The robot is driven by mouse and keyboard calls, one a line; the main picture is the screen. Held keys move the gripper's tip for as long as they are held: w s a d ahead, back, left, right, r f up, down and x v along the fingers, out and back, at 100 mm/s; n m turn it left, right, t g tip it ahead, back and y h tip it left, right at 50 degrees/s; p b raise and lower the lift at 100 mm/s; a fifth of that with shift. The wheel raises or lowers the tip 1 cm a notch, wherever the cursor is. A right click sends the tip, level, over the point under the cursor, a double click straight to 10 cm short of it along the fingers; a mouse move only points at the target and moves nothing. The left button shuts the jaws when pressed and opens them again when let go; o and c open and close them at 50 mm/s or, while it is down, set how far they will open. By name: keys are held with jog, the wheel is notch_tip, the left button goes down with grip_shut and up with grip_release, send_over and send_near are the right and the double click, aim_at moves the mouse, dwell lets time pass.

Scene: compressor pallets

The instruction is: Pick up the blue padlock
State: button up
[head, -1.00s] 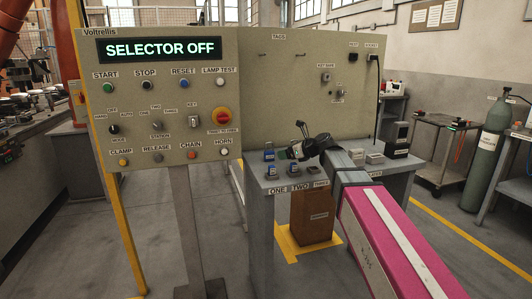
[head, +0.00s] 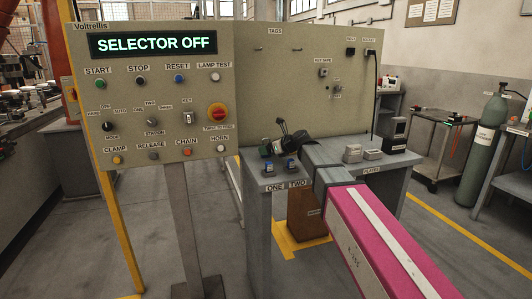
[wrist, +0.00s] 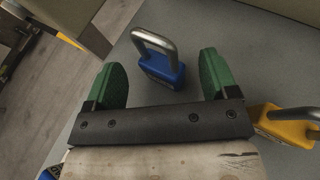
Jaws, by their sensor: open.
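The blue padlock (wrist: 161,66) stands on the grey bench top in the wrist view, its silver shackle towards the upper left. My gripper (wrist: 161,62) is open, with a green finger pad on each side of the padlock's position in the picture. Neither pad visibly grips it. In the head view my gripper (head: 268,149) is low over the bench's left part, behind two small dark-blue padlock-like items near the labels ONE and TWO. I cannot tell which item in the head view is the one between the fingers.
A yellow padlock (wrist: 288,124) lies close to the right finger in the wrist view. A blue item (wrist: 50,173) shows at the lower left edge. Grey blocks (head: 362,154) stand on the bench's right part. The control panel (head: 158,100) stands at left.

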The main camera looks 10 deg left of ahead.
jog(key=x, duration=0.3)
jog(key=c, duration=1)
jog(key=shift+r, duration=0.1)
jog(key=shift+r, duration=0.75)
notch_tip(320, 180, up, 3)
jog(key=shift+f, duration=0.1)
jog(key=s+a+r, duration=0.1)
jog(key=s+r, duration=0.1)
jog(key=s, duration=0.1)
jog(key=s+a+r, duration=0.1)
jog(key=s+r, duration=0.1)
jog(key=s, duration=0.2)
jog(key=s+a+r, duration=0.2)
jog(key=s, duration=0.2)
jog(key=shift+r, duration=0.3)
